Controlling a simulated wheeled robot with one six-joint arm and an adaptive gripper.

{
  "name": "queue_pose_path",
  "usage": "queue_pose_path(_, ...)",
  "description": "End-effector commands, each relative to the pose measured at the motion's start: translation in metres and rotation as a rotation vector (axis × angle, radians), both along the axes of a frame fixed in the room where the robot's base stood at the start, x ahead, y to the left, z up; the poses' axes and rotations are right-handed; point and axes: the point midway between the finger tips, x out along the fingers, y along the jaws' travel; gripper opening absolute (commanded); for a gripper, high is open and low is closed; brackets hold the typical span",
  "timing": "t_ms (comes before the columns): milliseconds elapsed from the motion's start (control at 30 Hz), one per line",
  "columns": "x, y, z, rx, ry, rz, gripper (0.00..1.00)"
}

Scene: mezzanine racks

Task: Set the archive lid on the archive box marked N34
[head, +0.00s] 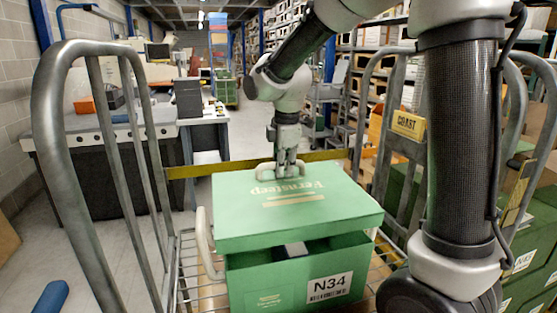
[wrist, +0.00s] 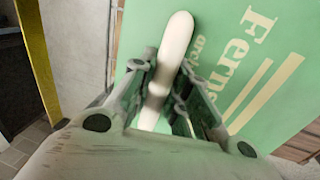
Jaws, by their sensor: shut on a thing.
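The green archive lid (head: 290,210) with "Fernsteep" printing hangs over the green archive box marked N34 (head: 262,270). A dark gap shows between the lid and the box's front rim, with a grey item visible inside. The lid looks slightly turned relative to the box. My gripper (head: 287,168) is shut on the lid's pale handle at the lid's back edge. In the wrist view, the fingers (wrist: 163,95) close around the white handle (wrist: 172,50), beside the green lid (wrist: 270,60). The box's back rim is hidden under the lid.
The box stands on a wire-floored cage trolley with grey tubular rails (head: 75,180) at left and right. A yellow bar (head: 200,171) crosses behind it. More green boxes, one marked N43 (head: 524,262), stand at right. A desk (head: 110,150) stands at back left.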

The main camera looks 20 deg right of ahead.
Motion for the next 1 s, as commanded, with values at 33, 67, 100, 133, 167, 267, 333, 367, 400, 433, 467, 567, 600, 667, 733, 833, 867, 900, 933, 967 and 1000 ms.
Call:
queue_pose_path(33, 0.0, 0.0, -0.001, 0.0, 0.001, 0.0, 0.0)
queue_pose_path(67, 0.0, 0.0, -0.002, 0.0, 0.001, 0.0, 0.0)
queue_pose_path(100, 0.0, 0.0, -0.004, -0.001, 0.001, 0.0, 0.0)
queue_pose_path(133, 0.0, 0.0, -0.006, -0.001, 0.002, 0.0, 0.0)
queue_pose_path(167, 0.0, 0.0, -0.008, -0.001, 0.002, 0.0, 0.0)
queue_pose_path(267, 0.0, 0.0, -0.016, -0.001, 0.001, 0.0, 0.0)
queue_pose_path(333, 0.0, 0.0, -0.022, -0.001, 0.002, 0.0, 0.0)
queue_pose_path(367, -0.001, 0.0, -0.025, -0.001, 0.002, 0.001, 0.0)
queue_pose_path(400, 0.0, 0.0, -0.028, -0.001, 0.002, 0.001, 0.0)
queue_pose_path(433, 0.0, 0.0, -0.031, -0.001, 0.003, 0.001, 0.0)
queue_pose_path(467, 0.0, 0.0, -0.034, -0.001, 0.003, 0.0, 0.0)
queue_pose_path(567, 0.0, 0.0, -0.042, -0.001, 0.002, 0.0, 0.0)
queue_pose_path(600, -0.001, 0.0, -0.046, -0.001, 0.002, 0.0, 0.0)
queue_pose_path(667, 0.0, 0.0, -0.051, -0.001, 0.002, 0.0, 0.0)
queue_pose_path(733, 0.0, 0.0, -0.057, -0.002, 0.002, 0.0, 0.0)
queue_pose_path(833, 0.0, 0.0, -0.066, -0.001, 0.002, 0.0, 0.0)
queue_pose_path(867, 0.0, 0.0, -0.069, -0.001, 0.002, 0.0, 0.0)
queue_pose_path(900, 0.0, 0.0, -0.072, -0.001, 0.002, 0.001, 0.0)
queue_pose_path(933, -0.001, 0.0, -0.075, -0.001, 0.002, 0.001, 0.0)
queue_pose_path(967, 0.0, 0.0, -0.077, -0.001, 0.003, 0.0, 0.0)
queue_pose_path(1000, 0.0, 0.0, -0.08, -0.001, 0.002, 0.0, 0.0)
